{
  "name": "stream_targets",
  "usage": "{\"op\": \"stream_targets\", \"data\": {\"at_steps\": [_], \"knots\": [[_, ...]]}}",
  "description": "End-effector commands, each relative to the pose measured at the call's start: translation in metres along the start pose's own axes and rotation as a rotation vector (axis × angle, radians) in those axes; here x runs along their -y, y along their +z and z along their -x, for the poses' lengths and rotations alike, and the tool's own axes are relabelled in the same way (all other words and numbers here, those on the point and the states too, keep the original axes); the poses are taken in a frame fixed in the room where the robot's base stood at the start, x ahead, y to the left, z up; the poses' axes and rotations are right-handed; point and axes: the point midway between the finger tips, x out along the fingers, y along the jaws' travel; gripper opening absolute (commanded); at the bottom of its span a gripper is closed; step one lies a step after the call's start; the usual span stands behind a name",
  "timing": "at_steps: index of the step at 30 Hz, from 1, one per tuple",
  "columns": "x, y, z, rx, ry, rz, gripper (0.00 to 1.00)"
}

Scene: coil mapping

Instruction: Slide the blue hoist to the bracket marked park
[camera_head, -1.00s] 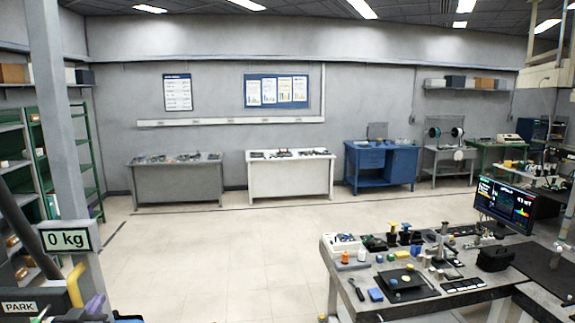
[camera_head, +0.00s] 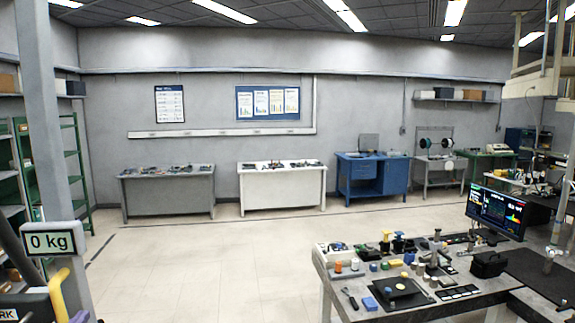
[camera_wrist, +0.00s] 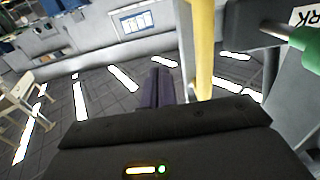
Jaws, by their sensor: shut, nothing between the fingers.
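The park sign (camera_head: 8,313) is cut off at the lower left of the head view, showing only its last letters. Its end letters also show at the top right of the wrist view (camera_wrist: 307,15). A yellow bar (camera_head: 58,294) stands beside it, and in the wrist view the yellow bar (camera_wrist: 203,50) runs just right of my fingers. My gripper (camera_wrist: 160,72) has its dark purple fingers together with nothing between them. I cannot make out the blue hoist in either view now. A green cylinder on a grey rod (camera_wrist: 306,48) lies to the right of the yellow bar.
A grey post with a 0 kg display (camera_head: 52,242) stands at the left. A cluttered workbench (camera_head: 345,309) fills the lower right. Green shelving (camera_head: 76,170) is behind the post. The floor (camera_head: 205,270) between is clear.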

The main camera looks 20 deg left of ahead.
Motion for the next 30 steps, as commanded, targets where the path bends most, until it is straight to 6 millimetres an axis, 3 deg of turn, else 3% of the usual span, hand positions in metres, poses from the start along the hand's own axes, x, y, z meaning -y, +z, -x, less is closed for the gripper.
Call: {"op": "stream_targets", "data": {"at_steps": [18, 30], "knots": [[0.000, 0.001, 0.059, 0.000, -0.002, 0.000, 0.00], [-0.003, 0.000, 0.060, -0.001, -0.001, 0.000, 0.00]]}}
